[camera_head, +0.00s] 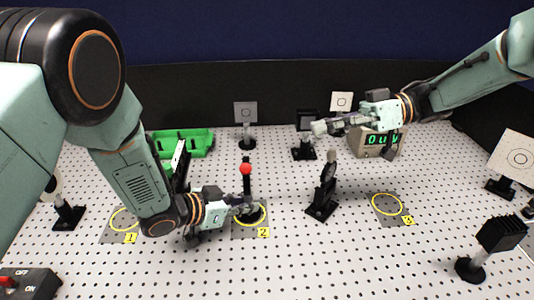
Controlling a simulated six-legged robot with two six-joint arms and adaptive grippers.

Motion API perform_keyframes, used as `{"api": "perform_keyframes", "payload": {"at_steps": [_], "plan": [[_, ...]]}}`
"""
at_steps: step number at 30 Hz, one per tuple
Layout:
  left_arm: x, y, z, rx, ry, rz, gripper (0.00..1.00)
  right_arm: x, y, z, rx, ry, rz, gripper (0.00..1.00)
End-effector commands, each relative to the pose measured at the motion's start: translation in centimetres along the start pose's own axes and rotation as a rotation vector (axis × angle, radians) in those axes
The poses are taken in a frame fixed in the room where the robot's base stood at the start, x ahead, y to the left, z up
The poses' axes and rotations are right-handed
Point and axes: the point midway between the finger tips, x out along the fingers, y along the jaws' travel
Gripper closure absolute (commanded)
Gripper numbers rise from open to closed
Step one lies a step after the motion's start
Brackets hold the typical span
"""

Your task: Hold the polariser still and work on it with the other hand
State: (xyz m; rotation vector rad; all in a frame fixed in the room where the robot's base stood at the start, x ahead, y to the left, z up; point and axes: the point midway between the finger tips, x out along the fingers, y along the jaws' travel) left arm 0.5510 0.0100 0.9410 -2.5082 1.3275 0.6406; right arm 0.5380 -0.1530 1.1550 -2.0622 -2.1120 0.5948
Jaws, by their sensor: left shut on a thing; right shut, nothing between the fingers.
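The polariser appears to be the dark, narrow upright mount (247,180) with a red ball on it. It stands inside the yellow ring marked 2. My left gripper (245,205) is shut on its lower part, coming in from the left. The fingers hide some of the post. My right gripper (318,128) is shut and empty. It is raised to the right of the polariser, higher in the picture and apart from it.
A black mount (322,195) stands right of the polariser. A green tray (190,142) lies behind my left arm. A box with a green display (380,141) is at the back right. A switch box (28,283) is front left. The front middle of the perforated board is clear.

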Motion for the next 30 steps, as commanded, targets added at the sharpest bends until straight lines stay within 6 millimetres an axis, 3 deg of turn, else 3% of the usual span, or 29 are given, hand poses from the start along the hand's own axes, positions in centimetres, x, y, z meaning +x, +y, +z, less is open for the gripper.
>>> {"api": "perform_keyframes", "payload": {"at_steps": [5, 21, 30], "plan": [[0.0, 0.0, 0.0, 0.000, 0.000, 0.001, 1.00, 0.9, 0.1, 0.0, -0.017, -0.021, 0.006, 1.00], [0.0, 0.0, 0.0, 0.000, 0.000, 0.000, 1.00, 10.4, 0.1, 0.8, -0.010, -0.019, 0.004, 1.00], [0.0, 0.0, 0.0, 0.000, 0.000, 0.000, 1.00, 12.4, 0.2, 2.9, -0.013, -0.016, 0.006, 1.00]]}}
